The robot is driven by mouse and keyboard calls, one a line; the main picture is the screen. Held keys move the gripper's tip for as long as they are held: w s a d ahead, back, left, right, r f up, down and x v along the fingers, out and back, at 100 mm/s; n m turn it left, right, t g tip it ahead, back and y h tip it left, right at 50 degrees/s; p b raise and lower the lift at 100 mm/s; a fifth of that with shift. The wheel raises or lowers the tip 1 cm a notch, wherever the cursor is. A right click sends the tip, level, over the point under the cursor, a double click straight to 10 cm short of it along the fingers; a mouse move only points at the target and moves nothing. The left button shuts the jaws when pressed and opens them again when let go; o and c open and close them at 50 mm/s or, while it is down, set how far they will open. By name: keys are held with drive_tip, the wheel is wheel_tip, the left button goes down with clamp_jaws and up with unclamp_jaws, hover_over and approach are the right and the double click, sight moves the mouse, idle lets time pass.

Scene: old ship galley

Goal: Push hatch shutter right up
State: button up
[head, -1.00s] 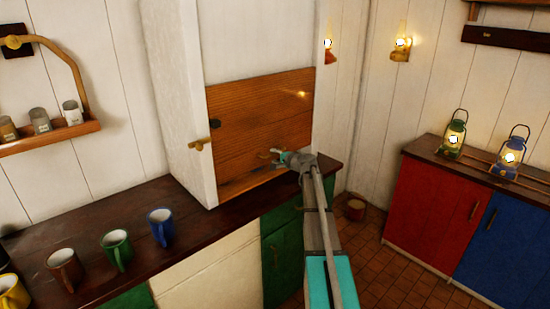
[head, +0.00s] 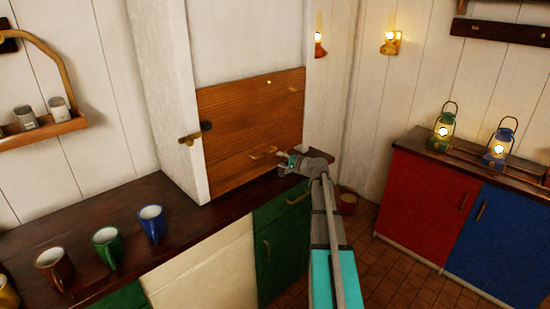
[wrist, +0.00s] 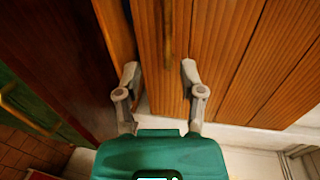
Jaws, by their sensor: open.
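The hatch shutter (head: 235,125) is a brown wooden plank panel in a white frame, its lower edge down by the counter and white panel above it. A brass handle (head: 262,153) sits low on its face. My gripper (head: 283,165) is just right of and slightly below the handle in the head view. In the wrist view my gripper (wrist: 160,80) is open, its two fingers apart and pointing at the shutter planks (wrist: 220,60). The handle (wrist: 168,30) runs in line with the gap between the fingers, beyond the tips. Nothing is held.
The dark counter (head: 100,215) carries mugs, including a blue one (head: 151,224) and a green one (head: 107,247). A brass latch (head: 190,138) sits on the frame's left post. Red (head: 425,195) and blue cabinets with lanterns stand at right. Tiled floor lies between.

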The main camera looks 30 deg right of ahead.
drive_tip(key=v, duration=0.5)
drive_tip(key=shift+s+f, duration=0.1)
drive_tip(key=shift+s, duration=0.05)
drive_tip(key=s+a+f+n+g+y, duration=0.1)
drive_tip(key=s+a+f+n+g, duration=0.15)
drive_tip(key=a, duration=0.55)
drive_tip(key=s+a+f+n+g, duration=0.1)
drive_tip(key=a+f+n+g, duration=0.25)
drive_tip(key=a, duration=0.55)
drive_tip(key=s+a+f+n+g+y, duration=0.1)
drive_tip(key=s+a+f+n+g, duration=0.15)
drive_tip(key=a, duration=0.55)
drive_tip(key=s+a+f+n+g+h, duration=0.3)
drive_tip(key=s+a, duration=0.3)
drive_tip(key=s, duration=0.2)
drive_tip(key=s+a+f+n+g+h, duration=0.2)
drive_tip(key=s+a, duration=0.4)
drive_tip(key=s, duration=0.3)
drive_tip(key=shift+s+a+f+n+g+h, duration=0.15)
drive_tip(key=shift+a+f+n+g+h, duration=0.25)
drive_tip(key=shift+f+n+g, duration=0.45)
drive_tip(key=shift+r, duration=0.1)
